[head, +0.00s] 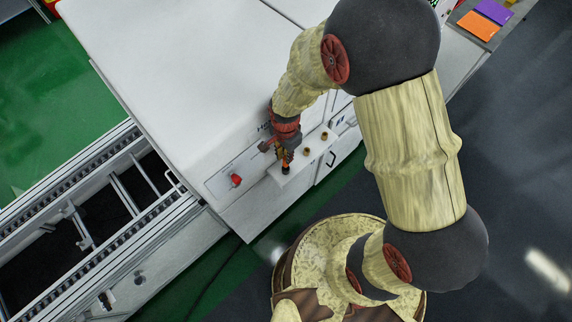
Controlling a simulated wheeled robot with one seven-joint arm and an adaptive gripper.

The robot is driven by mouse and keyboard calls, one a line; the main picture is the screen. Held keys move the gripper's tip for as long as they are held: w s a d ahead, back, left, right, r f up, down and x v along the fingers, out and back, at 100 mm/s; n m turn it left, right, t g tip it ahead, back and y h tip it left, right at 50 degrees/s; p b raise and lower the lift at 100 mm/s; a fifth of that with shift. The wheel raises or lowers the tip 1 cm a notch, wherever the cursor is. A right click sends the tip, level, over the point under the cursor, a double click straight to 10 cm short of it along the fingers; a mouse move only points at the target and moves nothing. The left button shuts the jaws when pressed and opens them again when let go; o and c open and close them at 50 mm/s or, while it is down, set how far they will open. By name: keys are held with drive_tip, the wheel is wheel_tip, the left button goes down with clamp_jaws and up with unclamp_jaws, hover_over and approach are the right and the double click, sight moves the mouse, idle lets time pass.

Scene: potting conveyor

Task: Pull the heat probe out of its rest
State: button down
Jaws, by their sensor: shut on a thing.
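My gripper (283,156) is at the front edge of a white cabinet, pointing down at a small white ledge. It is shut on a thin dark piece, which I take to be the heat probe (286,169); its dark lower end shows just below the fingers. The fingers and wrist cover most of the probe. The ledge (296,172) appears to be the rest, with two brass-coloured round fittings to the right of my gripper. I cannot tell whether the probe is still seated in it or clear of it.
The white cabinet top (190,70) is broad and bare. A red knob (236,180) sits on its front panel, left of my gripper. A rail conveyor (90,200) runs along the left. Orange and purple pieces (479,26) lie on a surface at the top right.

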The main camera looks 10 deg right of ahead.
drive_tip(key=shift+r, duration=0.4)
drive_tip(key=shift+r+p, duration=1.1)
drive_tip(key=shift+r, duration=0.3)
drive_tip(key=shift+r, duration=0.1)
wheel_tip(320, 180, up, 7)
drive_tip(key=p, duration=0.4)
idle(0.5)
drive_tip(key=shift+f, duration=0.2)
